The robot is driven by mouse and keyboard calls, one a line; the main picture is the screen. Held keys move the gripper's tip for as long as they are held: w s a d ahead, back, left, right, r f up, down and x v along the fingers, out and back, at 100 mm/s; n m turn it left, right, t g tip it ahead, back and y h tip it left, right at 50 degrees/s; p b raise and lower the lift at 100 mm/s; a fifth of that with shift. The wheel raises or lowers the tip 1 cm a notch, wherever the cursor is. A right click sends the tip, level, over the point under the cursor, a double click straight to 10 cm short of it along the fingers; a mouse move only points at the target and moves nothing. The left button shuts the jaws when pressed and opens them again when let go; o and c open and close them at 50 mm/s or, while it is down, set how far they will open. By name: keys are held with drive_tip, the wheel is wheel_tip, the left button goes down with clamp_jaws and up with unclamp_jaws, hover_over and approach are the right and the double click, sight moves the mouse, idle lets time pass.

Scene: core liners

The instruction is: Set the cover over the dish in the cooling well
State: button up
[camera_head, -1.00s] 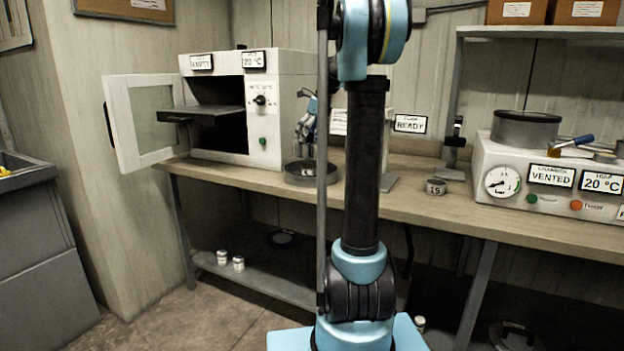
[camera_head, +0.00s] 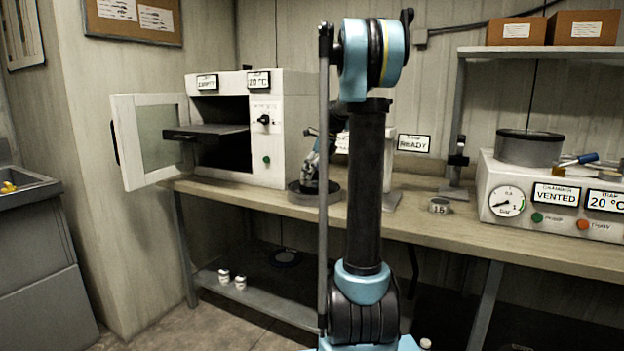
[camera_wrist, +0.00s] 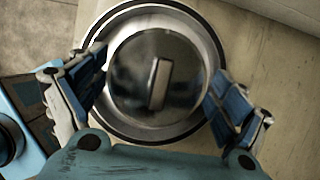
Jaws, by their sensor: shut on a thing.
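The round dark-rimmed cooling well (camera_head: 303,198) stands on the bench, left of my arm. In the wrist view its wide metal rim (camera_wrist: 150,8) surrounds a shiny round cover (camera_wrist: 135,75) with a raised bar handle. My gripper (camera_wrist: 155,92) has one finger at each side of the cover and is shut on it. In the head view my gripper (camera_head: 312,170) is low over the well, partly behind my arm. The cover appears within the well's outline, but I cannot tell whether it rests on anything. The dish is not visible; the cover hides the middle of the well.
An oven (camera_head: 265,140) with its door (camera_head: 150,140) open stands left of the well. A vacuum unit (camera_head: 540,200) sits at the far right. Bare bench lies between them.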

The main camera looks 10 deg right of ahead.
drive_tip(key=shift+f, duration=0.8)
drive_tip(key=o, duration=0.9)
drive_tip(key=shift+f, duration=0.1)
drive_tip(key=shift+c, duration=0.2)
